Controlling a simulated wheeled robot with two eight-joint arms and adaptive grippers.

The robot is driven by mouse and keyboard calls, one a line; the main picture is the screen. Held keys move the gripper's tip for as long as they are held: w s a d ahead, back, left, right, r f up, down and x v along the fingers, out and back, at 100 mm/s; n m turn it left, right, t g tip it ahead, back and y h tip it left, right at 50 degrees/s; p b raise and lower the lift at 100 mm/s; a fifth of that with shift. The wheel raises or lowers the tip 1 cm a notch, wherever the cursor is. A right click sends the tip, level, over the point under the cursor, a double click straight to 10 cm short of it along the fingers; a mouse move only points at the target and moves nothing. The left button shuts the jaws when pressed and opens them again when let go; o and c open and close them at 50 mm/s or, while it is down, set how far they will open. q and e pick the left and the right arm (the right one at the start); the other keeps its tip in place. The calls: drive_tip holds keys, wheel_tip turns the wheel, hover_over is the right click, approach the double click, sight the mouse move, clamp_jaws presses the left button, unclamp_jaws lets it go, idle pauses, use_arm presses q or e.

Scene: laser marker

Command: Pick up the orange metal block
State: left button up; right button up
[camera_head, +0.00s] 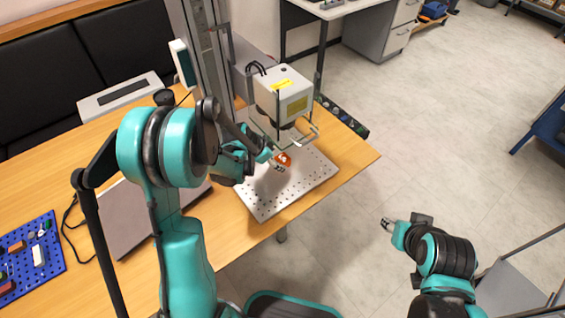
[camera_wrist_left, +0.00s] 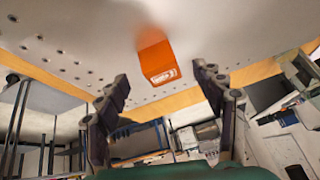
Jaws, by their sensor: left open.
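The orange metal block (camera_head: 284,159) sits on the perforated metal plate (camera_head: 285,198) under the laser marker head (camera_head: 283,93). It bears a pale marking on one face. In the left wrist view the block (camera_wrist_left: 157,62) lies beyond the fingertips, between the two fingers and clear of both. My left gripper (camera_wrist_left: 160,80) is open and empty. In the head view it (camera_head: 268,158) is just left of the block, partly hidden by its own arm. My right gripper (camera_head: 386,224) hangs over the floor at the right, away from the table; its jaws are too small to judge.
The marker's column (camera_head: 207,50) and a thin frame around its head stand close to the block. A grey laptop-like panel (camera_head: 130,215) and a blue perforated tray (camera_head: 52,263) with several small blocks lie on the wooden table (camera_head: 350,158). Open floor lies to the right.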

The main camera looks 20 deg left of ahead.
sight(282, 159)
use_arm(q)
drive_tip(key=x, duration=0.1)
drive_tip(key=b+x, duration=0.1)
drive_tip(key=x, duration=0.1)
drive_tip(key=shift+w+d+f, duration=0.1)
drive_tip(key=shift+w+d, duration=0.2)
drive_tip(key=shift+w, duration=0.1)
drive_tip(key=c, duration=1.5)
drive_tip(key=shift+c, duration=0.2)
